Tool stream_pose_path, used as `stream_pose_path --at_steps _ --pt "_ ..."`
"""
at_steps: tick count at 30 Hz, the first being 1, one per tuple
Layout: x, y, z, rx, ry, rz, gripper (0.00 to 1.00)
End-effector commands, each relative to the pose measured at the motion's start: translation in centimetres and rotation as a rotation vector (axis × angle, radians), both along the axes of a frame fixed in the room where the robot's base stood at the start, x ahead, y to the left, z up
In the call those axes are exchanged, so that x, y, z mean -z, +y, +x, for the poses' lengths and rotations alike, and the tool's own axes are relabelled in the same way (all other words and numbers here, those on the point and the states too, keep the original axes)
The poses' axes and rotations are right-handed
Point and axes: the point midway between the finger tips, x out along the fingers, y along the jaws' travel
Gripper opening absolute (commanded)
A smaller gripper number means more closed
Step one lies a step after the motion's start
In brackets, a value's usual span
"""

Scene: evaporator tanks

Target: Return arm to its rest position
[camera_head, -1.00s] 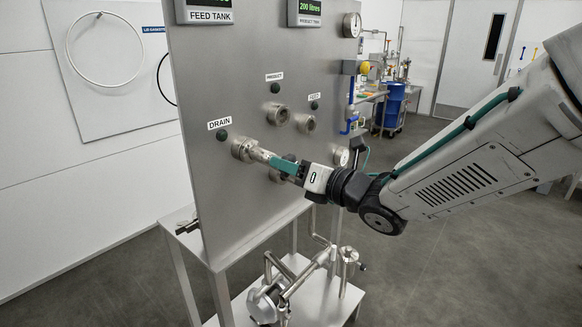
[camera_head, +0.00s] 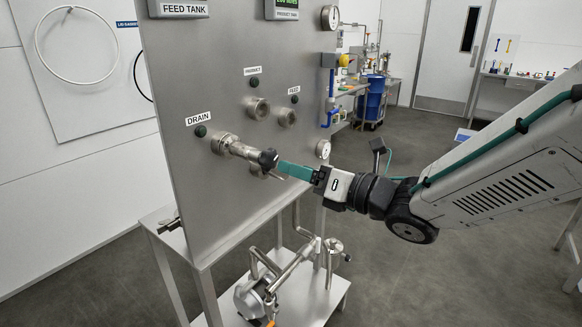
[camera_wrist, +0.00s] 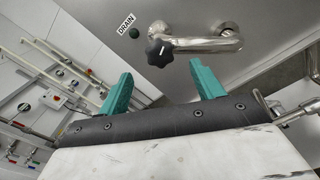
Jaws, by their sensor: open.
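My gripper (camera_head: 282,167) is in front of the steel panel (camera_head: 200,85), to the right of the drain fitting. In the wrist view its two green fingers (camera_wrist: 163,88) stand wide apart with nothing between them. A steel pipe fitting with a black star-shaped knob (camera_head: 268,158) sticks out from the panel below the DRAIN label (camera_head: 198,119). The wrist view shows the knob (camera_wrist: 159,51) and its pipe beyond the fingertips, apart from them. In the head view the fingertips overlap closely with the area beside the knob. My arm reaches in from the right.
Other ports (camera_head: 258,108) and a gauge (camera_head: 323,149) sit on the panel. A pump with pipes (camera_head: 256,297) stands on the lower shelf of the steel stand. A blue barrel (camera_head: 376,98) and benches are at the back. Grey floor is open behind my arm.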

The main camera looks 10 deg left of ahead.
Motion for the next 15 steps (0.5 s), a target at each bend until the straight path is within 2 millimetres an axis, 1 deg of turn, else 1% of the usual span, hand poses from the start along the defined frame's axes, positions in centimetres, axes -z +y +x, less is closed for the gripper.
stream_pose_path --at_steps 8,11,14,15 --pt "0.0 -0.1 0.0 0.000 0.001 0.000 0.66" --pt "0.1 -0.1 0.0 0.001 0.029 0.010 0.66" --pt "1.3 -0.5 0.7 0.045 0.159 0.001 0.66" --pt "2.3 -0.9 1.3 0.090 0.249 -0.007 0.66"
